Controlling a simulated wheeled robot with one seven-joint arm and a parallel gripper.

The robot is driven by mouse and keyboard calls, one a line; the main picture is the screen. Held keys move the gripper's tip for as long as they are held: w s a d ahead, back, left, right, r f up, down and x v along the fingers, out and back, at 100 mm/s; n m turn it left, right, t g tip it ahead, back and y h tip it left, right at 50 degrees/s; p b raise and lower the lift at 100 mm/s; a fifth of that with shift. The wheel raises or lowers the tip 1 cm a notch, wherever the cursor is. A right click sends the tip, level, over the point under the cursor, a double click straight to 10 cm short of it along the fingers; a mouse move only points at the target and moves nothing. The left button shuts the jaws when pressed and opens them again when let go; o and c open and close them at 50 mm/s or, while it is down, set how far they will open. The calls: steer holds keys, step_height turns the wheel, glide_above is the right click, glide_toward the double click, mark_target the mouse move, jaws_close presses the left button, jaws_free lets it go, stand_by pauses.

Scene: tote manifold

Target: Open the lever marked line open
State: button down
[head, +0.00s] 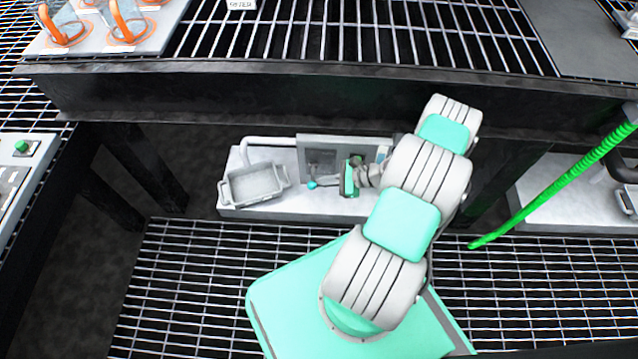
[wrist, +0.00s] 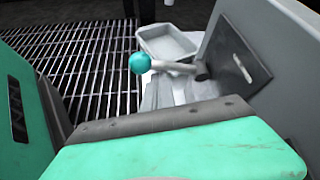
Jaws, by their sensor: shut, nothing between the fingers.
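A lever with a teal ball knob (wrist: 140,63) sticks out from a slotted dark plate (wrist: 238,62) on a grey upright panel. In the head view the knob (head: 312,184) is low at the panel's left part, and the lever points out to the left of my gripper. My gripper (head: 347,180) is shut and empty in front of the panel (head: 310,141), just right of the knob. In the wrist view its teal and dark body fills the bottom, with the lever beyond it; I cannot tell whether they touch. No "line open" marking is legible.
A grey open tray (head: 255,183) stands left of the panel on a pale base (head: 235,212). A dark beam (head: 250,95) runs above the panel. A green ribbed hose (head: 560,185) slants down at the right. Grating (head: 190,270) covers the floor in front.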

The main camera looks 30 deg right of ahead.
steer(key=r, duration=0.1)
steer(key=r+p, duration=0.1)
steer(key=shift+w+d+r, duration=0.15)
steer(key=shift+w+r, duration=0.15)
steer(key=shift+w, duration=0.05)
steer(key=shift+w+d+r, duration=0.15)
steer(key=shift+d+r, duration=0.05)
stand_by(0.4)
steer(key=shift+f, duration=0.1)
glide_toward(313, 175)
steer(key=d+f, duration=0.1)
steer(key=s+d+f, duration=0.1)
steer(key=d+f, duration=0.1)
steer(key=shift+s+f, duration=0.1)
steer(key=shift+s, duration=0.1)
stand_by(0.4)
